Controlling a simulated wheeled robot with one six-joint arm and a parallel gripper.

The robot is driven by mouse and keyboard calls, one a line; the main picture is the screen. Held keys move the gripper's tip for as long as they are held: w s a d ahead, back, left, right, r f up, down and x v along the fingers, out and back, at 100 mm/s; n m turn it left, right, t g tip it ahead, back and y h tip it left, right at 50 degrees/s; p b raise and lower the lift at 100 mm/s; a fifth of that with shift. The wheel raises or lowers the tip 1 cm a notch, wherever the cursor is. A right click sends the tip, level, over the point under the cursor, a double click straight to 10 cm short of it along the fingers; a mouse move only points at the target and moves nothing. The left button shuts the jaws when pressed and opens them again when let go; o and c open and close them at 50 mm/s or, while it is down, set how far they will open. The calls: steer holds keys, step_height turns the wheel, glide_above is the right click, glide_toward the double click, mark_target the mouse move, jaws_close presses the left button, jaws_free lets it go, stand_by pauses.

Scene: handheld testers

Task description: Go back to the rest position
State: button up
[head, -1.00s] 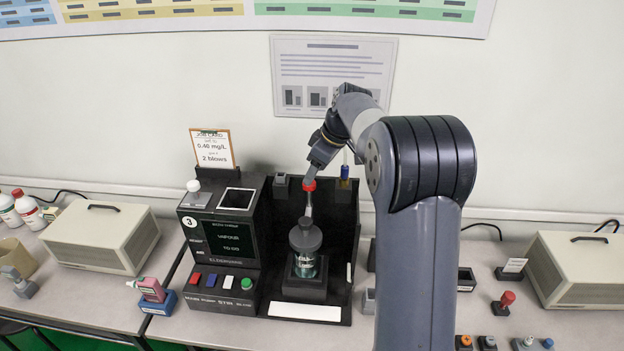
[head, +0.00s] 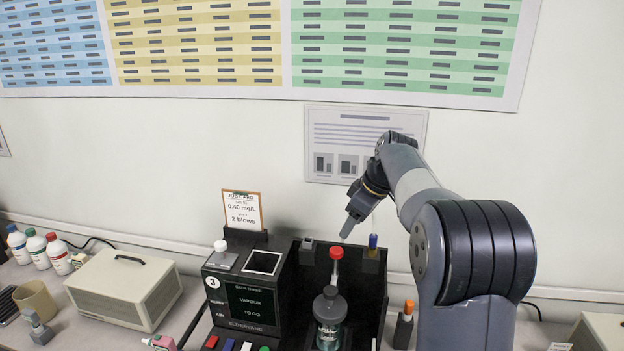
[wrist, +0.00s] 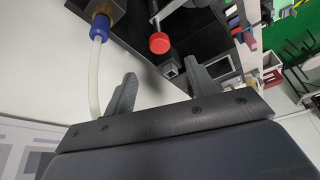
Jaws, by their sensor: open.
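My gripper (head: 347,228) is in the air above the black apparatus, up and to the right of the red knob (head: 336,253). In the wrist view my two fingers (wrist: 160,92) stand apart with nothing between them. The red knob (wrist: 160,43) lies beyond the fingertips, clear of them. It tops a pale stem rising from a dark-capped bottle (head: 330,310) inside the apparatus.
The black apparatus (head: 371,290) has a screen reading "VAPOUR TO GO" (head: 250,304) and a card (head: 242,209) on top. A blue-collared tube (wrist: 99,27) runs close beside a finger. A beige case (head: 120,290) stands left. The wall is behind; the air above is free.

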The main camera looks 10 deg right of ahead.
mark_target(337, 249)
steer(key=p+x, duration=0.1)
steer(key=x, duration=0.8)
steer(key=shift+w+a+f, duration=0.1)
steer(key=shift+a+f, duration=0.05)
steer(key=shift+f, duration=0.15)
